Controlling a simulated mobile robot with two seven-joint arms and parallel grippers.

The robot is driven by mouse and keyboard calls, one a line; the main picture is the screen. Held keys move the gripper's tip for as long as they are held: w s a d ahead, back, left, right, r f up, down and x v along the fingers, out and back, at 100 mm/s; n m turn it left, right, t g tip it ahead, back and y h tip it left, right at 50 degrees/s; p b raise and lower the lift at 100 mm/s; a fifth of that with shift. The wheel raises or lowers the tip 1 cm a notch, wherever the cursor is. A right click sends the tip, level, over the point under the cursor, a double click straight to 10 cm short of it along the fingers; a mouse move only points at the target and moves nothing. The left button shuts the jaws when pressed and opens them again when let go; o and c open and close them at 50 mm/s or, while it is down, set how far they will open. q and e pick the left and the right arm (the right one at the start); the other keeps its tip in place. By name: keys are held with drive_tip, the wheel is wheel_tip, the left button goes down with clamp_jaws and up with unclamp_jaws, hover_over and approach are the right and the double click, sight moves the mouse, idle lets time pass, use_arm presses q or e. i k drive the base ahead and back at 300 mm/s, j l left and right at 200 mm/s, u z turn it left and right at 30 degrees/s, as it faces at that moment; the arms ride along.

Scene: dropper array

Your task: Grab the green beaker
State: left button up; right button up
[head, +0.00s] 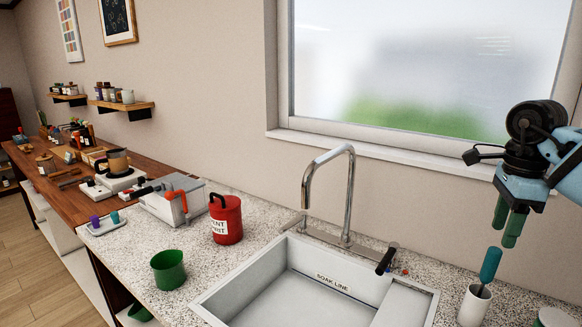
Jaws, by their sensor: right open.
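The green beaker (168,270) stands upright on the speckled counter, left of the sink and near the counter's front edge. It looks empty, with its open top facing up. My right gripper (510,228) is high at the right side of the head view, its green fingers pointing down. It is open and empty, far to the right of the beaker with the sink between them. My left gripper is not in view.
A red can (226,220) stands behind and right of the beaker. The sink (310,285) has a tall faucet (345,195). A white cup (473,305) holding a teal-handled tool is below my right gripper. A grey box (172,200) stands behind the beaker.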

sight(169, 270)
drive_tip(key=k+j, duration=0.7)
drive_tip(key=j, duration=0.15)
